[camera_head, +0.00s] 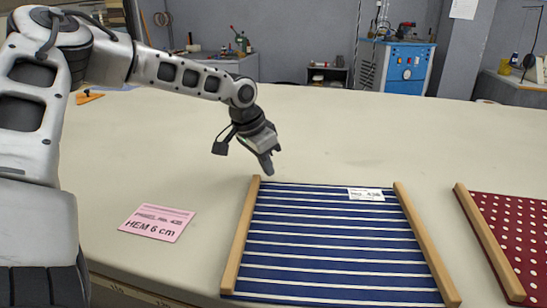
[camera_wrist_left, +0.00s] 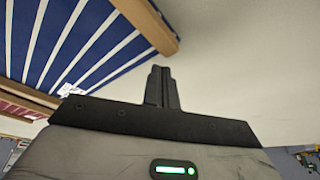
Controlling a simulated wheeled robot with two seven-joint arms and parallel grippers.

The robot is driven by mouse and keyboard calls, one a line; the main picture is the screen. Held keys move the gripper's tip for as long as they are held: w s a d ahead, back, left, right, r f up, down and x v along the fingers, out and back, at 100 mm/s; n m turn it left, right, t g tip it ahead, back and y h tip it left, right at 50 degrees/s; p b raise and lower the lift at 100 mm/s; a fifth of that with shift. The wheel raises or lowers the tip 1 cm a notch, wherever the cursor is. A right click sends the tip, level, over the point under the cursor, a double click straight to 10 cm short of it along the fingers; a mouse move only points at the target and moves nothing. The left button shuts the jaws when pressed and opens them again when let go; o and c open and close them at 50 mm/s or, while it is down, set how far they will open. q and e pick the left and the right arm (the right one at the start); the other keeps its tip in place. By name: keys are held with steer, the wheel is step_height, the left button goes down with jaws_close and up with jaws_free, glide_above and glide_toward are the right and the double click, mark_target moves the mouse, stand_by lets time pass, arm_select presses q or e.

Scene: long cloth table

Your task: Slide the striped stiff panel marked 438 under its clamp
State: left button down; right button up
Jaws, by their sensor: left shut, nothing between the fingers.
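The striped panel (camera_head: 330,245), dark blue with white stripes, lies flat on the table between two wooden bars. A white label (camera_head: 366,194) reading 438 is at its far edge. My left gripper (camera_head: 267,171) is shut and empty, pointing down just beyond the far end of the left wooden bar (camera_head: 241,235). In the left wrist view the closed fingers (camera_wrist_left: 160,78) show near the end of a wooden bar (camera_wrist_left: 148,24), with the striped panel (camera_wrist_left: 50,38) at upper left. I cannot make out a clamp. My right gripper is not in view.
A pink card (camera_head: 157,223) reading HEM 6 cm lies left of the panel. A dark red dotted panel (camera_head: 515,228) with its own wooden bar (camera_head: 488,240) lies to the right. The cloth table (camera_head: 380,140) is clear beyond the panels.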

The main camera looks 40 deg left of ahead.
mark_target(254, 177)
arm_select(q)
steer(key=shift+s+a, duration=0.1)
steer(key=shift+s, duration=0.35)
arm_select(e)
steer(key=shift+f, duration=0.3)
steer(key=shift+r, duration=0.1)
